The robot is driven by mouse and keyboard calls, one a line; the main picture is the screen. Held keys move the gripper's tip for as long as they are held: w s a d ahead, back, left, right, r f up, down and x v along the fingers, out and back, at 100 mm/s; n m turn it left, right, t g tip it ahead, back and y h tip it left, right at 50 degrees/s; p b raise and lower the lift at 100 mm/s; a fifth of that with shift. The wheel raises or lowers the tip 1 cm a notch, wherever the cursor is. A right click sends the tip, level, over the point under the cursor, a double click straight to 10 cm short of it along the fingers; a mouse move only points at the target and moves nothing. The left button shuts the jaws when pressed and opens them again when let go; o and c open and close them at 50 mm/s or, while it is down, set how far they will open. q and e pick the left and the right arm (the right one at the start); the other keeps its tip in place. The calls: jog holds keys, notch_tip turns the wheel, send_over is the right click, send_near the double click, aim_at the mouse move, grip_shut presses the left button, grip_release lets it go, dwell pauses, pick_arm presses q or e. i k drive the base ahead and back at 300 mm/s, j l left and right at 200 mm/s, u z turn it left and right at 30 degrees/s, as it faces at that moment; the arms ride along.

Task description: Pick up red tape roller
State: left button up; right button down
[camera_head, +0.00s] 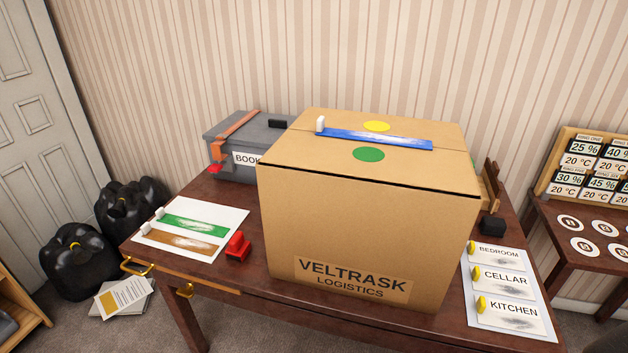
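A small red block-like object (238,246), which looks like the red tape roller, stands on the dark wooden table (215,272). It is just left of the large cardboard box and near the table's front edge. Another small red piece (215,168) shows at the left side of the grey box; I cannot tell what it is. Neither of my grippers is in view.
The large cardboard box (360,240) fills the table's middle, with a blue strip (375,139) on top. A grey box (225,138) stands behind. A sheet with green and brown strips (196,211) lies left; a label sheet (508,322) and black block (492,223) lie right.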

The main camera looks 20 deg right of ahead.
aim_at(238, 249)
jog(key=i+j+z, duration=0.15)
jog(key=z, duration=0.25)
jog(key=j+z, duration=0.45)
jog(key=i+j+z, duration=0.15)
jog(key=j, duration=0.25)
jog(key=j+z, duration=0.15)
jog(key=j, duration=0.25)
jog(key=i+j, duration=0.1)
jog(key=j, duration=0.8)
jog(key=i+j+z, duration=0.1)
jog(key=j, duration=0.75)
jog(key=i+j, duration=0.1)
jog(key=j, duration=0.8)
jog(key=z, duration=0.05)
